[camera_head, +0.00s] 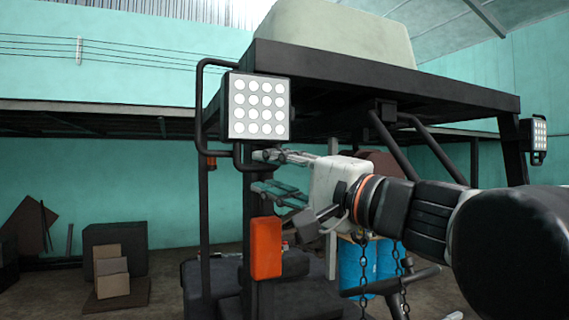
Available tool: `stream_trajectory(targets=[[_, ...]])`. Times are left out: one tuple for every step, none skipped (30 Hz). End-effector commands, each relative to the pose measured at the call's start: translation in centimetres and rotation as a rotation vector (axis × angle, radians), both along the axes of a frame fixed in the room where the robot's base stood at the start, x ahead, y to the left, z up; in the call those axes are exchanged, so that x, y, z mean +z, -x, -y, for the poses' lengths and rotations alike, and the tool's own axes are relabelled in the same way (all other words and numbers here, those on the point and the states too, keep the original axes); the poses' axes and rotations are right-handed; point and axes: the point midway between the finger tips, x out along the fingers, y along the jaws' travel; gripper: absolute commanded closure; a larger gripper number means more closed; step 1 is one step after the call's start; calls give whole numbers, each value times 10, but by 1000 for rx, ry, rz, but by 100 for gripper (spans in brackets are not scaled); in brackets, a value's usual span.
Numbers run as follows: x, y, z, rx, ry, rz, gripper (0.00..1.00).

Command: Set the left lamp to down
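The left lamp (258,108) is a square dark-framed panel with rows of round white lights. It hangs on a dark tubular bracket at the front left corner of the forklift's roof, and its face points towards the camera, roughly upright. My gripper (258,172) is just below the lamp, pointing left, with its two fingers apart, one above the other.
The forklift's dark roof frame (400,82) spans above my arm. A second lamp (538,135) is at the far right. An orange part (266,248) is on the post below my gripper. Chains (366,270) and blue barrels (358,263) are below my arm.

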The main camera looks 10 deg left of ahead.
Motion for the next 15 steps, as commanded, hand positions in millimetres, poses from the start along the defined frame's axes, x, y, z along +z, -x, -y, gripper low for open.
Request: stream_trajectory(targets=[[3, -3, -6, 2, 0, 0, 68], [3, -5, -8, 3, 1, 0, 68], [3, -6, -10, 2, 1, 1, 68], [3, -8, -12, 2, 1, 1, 68], [3, -9, -13, 1, 1, 1, 68], [3, -10, -14, 0, 1, 1, 68], [3, -10, -15, 0, 1, 1, 68], [3, -11, -15, 0, 1, 1, 68], [3, -11, -16, 0, 1, 1, 68], [3, -11, -16, 0, 1, 1, 68], [3, -11, -16, 0, 1, 1, 68], [3, -11, -16, 0, 1, 1, 68], [3, -11, -16, 0, 1, 1, 68], [3, -11, -16, 0, 1, 1, 68], [3, -11, -16, 0, 1, 1, 68]])
